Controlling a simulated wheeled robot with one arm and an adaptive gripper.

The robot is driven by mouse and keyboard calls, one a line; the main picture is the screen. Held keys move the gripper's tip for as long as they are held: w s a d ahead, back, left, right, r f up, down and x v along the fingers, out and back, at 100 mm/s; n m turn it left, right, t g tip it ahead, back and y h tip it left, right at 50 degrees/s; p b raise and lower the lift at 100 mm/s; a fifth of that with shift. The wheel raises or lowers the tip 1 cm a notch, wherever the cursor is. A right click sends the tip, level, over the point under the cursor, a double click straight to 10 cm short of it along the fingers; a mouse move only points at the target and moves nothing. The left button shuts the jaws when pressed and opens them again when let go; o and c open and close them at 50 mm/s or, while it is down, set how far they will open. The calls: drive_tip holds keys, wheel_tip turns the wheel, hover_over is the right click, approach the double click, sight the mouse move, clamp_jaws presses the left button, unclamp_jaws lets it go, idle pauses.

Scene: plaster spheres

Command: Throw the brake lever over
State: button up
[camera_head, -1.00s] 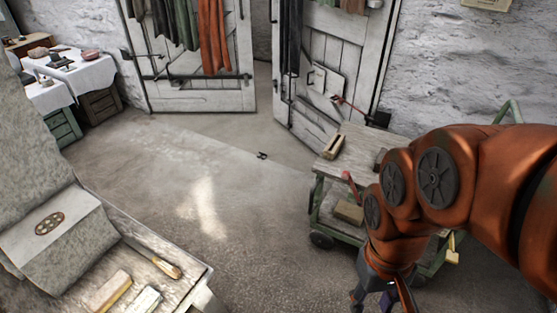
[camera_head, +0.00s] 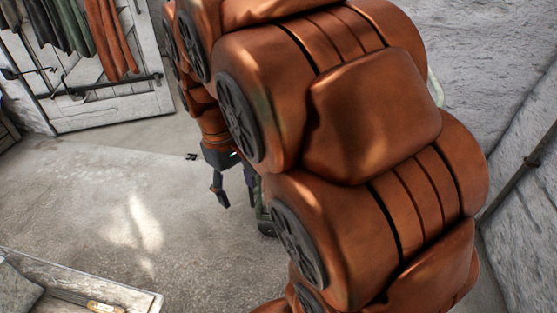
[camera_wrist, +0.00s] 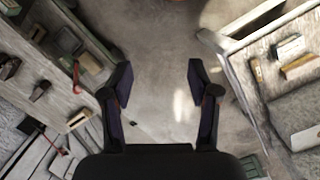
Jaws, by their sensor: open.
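A thin red upright piece (camera_wrist: 76,76), which looks like the brake lever, shows at the edge of the wooden cart (camera_wrist: 50,82) on the left of the wrist view. In the head view my arm hides the lever and most of the cart; a dark wheel (camera_head: 266,229) shows below the arm. My gripper (camera_head: 236,196) hangs fingers down over the floor, partly beside the cart. In the wrist view my gripper (camera_wrist: 159,82) is open, with bare floor between its fingers, and the lever is to the left of the left finger, apart from it.
A bench (camera_wrist: 243,90) with small blocks and tools stands on the right of the wrist view. The bench edge (camera_head: 130,292) is at the lower left of the head view. A white plank door (camera_head: 110,105) with hanging clothes stands at the back left. Open floor lies between.

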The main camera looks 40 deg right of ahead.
drive_tip(key=w+d+f+n+b, duration=0.1)
drive_tip(key=w+d+f+b, duration=0.25)
drive_tip(key=w+d, duration=0.55)
drive_tip(key=w+d+f+n+b, duration=0.15)
drive_tip(key=w+d+f, duration=0.25)
drive_tip(key=w+d, duration=0.55)
drive_tip(key=w+d+f+n+b, duration=0.1)
drive_tip(key=w+d+f+b, duration=0.1)
drive_tip(key=d+f, duration=0.3)
drive_tip(key=w+d+f+n+b, duration=0.1)
drive_tip(key=w+d+f+b, duration=0.1)
drive_tip(key=d+f, duration=0.3)
drive_tip(key=w+d+f+n+t+b, duration=0.1)
drive_tip(key=w+d+f+n, duration=0.1)
drive_tip(key=d+f, duration=0.3)
drive_tip(key=shift+w+d+f+b, duration=0.1)
drive_tip(key=shift+d+f+b, duration=0.1)
drive_tip(key=shift+d, duration=0.45)
drive_tip(key=shift+w+d+f+b, duration=0.1)
drive_tip(key=shift+d+b, duration=0.1)
drive_tip(key=shift+d, duration=0.4)
drive_tip(key=shift+d+f, duration=0.4)
drive_tip(key=shift+f, duration=0.15)
wheel_tip(320, 180, down, 7)
drive_tip(key=shift+f, duration=0.2)
drive_tip(key=shift+a+y, duration=0.15)
drive_tip(key=shift+y, duration=0.15)
clamp_jaws()
